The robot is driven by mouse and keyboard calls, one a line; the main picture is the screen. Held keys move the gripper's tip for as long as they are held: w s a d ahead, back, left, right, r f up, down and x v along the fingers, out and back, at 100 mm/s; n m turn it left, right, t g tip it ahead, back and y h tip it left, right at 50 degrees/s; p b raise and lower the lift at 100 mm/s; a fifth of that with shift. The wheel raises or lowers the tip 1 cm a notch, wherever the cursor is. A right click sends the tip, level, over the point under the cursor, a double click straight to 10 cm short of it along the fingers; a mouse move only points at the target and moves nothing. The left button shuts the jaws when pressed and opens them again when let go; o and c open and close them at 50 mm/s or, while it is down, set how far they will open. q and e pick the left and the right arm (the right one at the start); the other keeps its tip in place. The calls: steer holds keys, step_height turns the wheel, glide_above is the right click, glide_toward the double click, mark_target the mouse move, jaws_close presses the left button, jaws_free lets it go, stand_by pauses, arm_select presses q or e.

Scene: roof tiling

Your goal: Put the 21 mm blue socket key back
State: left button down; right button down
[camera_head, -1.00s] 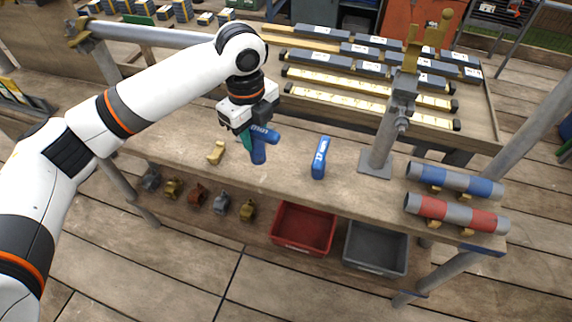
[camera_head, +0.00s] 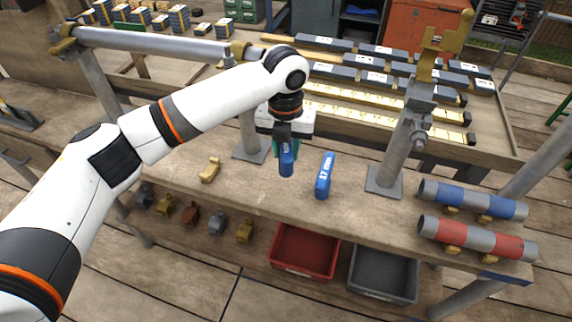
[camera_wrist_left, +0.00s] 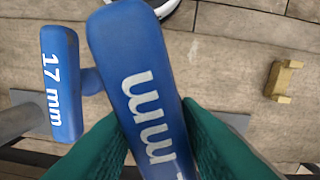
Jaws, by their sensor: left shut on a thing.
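My left gripper (camera_head: 285,146) is shut on a blue socket key (camera_head: 287,163) and holds it over the bench, left of another blue key. In the left wrist view the green fingers grip the held key (camera_wrist_left: 138,80); "mm" shows on it, but its number is hidden. The other blue key (camera_head: 325,176), marked 17 mm, is on the bench; it also shows in the left wrist view (camera_wrist_left: 62,85), left of the held one. My right gripper is not in view.
A grey post (camera_head: 395,150) stands right of the keys, another behind my gripper. Blue-grey (camera_head: 472,200) and red-grey (camera_head: 475,238) tubes lie at the right end. A yellow bracket (camera_head: 210,170) lies on the left. Red (camera_head: 305,252) and grey (camera_head: 384,274) bins sit below the front edge.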

arm_select(q)
steer(key=shift+f, duration=2.55)
steer(key=c, duration=1.1)
jaws_free()
steer(key=shift+f, duration=0.1)
steer(key=shift+o, duration=0.2)
step_height(320, 180, up, 12)
steer(key=shift+r, duration=0.15)
steer(key=shift+s, duration=0.1)
